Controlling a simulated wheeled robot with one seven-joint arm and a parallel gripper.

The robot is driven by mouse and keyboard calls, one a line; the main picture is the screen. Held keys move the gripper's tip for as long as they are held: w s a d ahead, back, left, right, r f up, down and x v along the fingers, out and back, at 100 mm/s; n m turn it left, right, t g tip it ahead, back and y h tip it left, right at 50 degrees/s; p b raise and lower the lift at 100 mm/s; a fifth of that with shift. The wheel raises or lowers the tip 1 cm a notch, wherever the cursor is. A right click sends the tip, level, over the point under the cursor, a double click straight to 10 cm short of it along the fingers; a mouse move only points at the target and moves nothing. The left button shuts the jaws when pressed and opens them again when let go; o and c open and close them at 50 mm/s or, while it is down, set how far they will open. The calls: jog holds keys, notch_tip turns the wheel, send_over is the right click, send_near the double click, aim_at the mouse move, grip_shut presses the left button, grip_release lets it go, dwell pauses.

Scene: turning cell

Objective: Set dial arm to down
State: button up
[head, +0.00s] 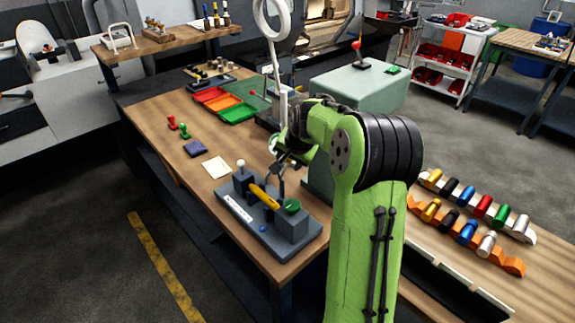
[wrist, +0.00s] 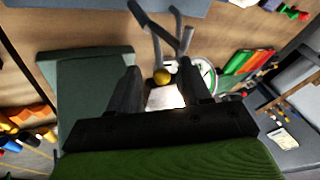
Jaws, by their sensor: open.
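My gripper (head: 284,158) hangs above the workbench in the head view, partly hidden by my own green arm. In the wrist view my gripper (wrist: 160,68) is open, with its two dark fingers apart. Grey bent rods (wrist: 168,38), probably the dial arm, stand beyond the fingertips. A yellow ball (wrist: 162,77) shows between the fingers and does not look gripped. A round pale dial with a green rim (wrist: 209,76) is partly hidden by the right finger. In the head view I cannot clearly make out which way the dial arm points.
A white ring lamp (head: 272,18) rises behind. A pale green box (head: 360,84) is behind right. Coloured trays (head: 231,104) lie farther back. Bare bench (head: 160,118) shows at left.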

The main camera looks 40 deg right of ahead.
aim_at(288, 163)
jog(key=x, duration=0.3)
jog(key=shift+w+f, duration=0.2)
jog(key=shift+f, duration=0.05)
grip_shut()
